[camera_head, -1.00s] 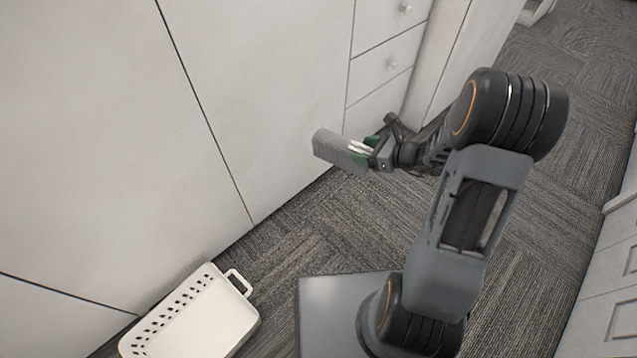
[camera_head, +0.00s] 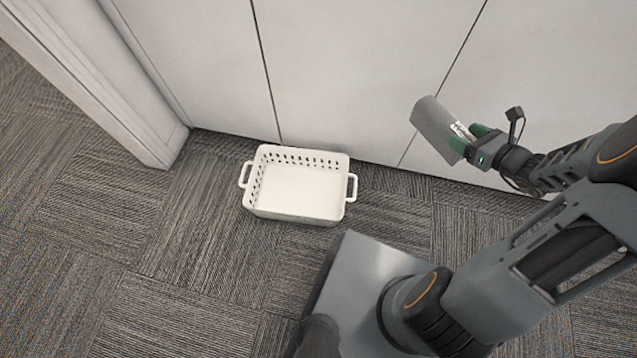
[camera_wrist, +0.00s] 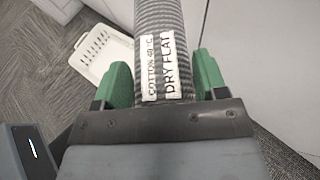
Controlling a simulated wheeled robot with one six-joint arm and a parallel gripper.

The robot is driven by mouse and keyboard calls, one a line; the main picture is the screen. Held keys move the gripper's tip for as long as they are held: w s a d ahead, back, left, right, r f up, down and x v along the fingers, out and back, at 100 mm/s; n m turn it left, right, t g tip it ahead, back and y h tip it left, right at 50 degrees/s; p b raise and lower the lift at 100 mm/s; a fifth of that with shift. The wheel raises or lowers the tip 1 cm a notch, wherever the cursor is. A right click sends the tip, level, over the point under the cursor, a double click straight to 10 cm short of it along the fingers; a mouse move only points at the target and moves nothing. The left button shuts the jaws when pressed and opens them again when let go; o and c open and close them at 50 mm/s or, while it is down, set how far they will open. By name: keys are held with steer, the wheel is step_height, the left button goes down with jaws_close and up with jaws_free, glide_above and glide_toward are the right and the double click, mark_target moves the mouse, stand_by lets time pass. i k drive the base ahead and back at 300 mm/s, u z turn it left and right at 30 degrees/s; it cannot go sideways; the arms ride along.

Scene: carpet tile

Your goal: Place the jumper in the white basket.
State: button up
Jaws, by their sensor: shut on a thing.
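The jumper (camera_head: 435,125) is a grey, folded knit with white labels. My gripper (camera_head: 470,141) is shut on its labelled end and holds it in the air in front of the cabinet doors, up and to the right of the basket. In the wrist view, the ribbed jumper (camera_wrist: 160,28) sits between the green fingers of my gripper (camera_wrist: 165,85), with labels reading "COTTON" and "DRY FLAT". The white basket (camera_head: 298,214) stands on the carpet, with side handles and holes in its wall. Its inside looks empty. It also shows at the upper left of the wrist view (camera_wrist: 88,45).
Pale cabinet doors (camera_head: 350,60) rise right behind the basket. A white panel or frame (camera_head: 110,90) juts out at the left. Carpet (camera_head: 200,270) to the left and in front of the basket is clear.

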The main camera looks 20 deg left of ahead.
mark_target(293, 192)
steer(key=u, duration=1.45)
steer(key=k, duration=0.1)
steer(key=u, duration=0.7)
steer(key=i, duration=0.35)
steer(key=z, duration=0.2)
